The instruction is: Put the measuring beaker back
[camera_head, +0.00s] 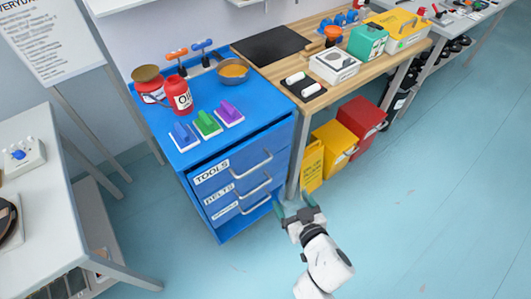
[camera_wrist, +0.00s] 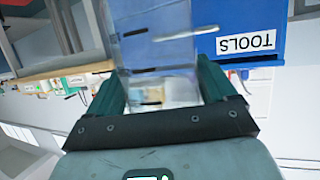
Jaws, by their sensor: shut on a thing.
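The measuring beaker (camera_wrist: 158,50) is clear with dark marks and shows in the wrist view between my fingers. My gripper (camera_wrist: 160,92) is shut on it, with one dark green finger at each side. In the head view my gripper (camera_head: 299,211) is in front of the blue drawer cabinet, low and to its right. The beaker is too clear to make out in the head view. The wrist view is upside down, with the TOOLS label inverted.
The blue cabinet (camera_head: 282,141) bears a red oil can (camera_head: 179,96), a metal bowl (camera_head: 233,72) and several coloured brushes. A wooden bench (camera_head: 291,61) stands right of it, with yellow and red bins (camera_head: 362,118) below. Floor around my gripper is clear.

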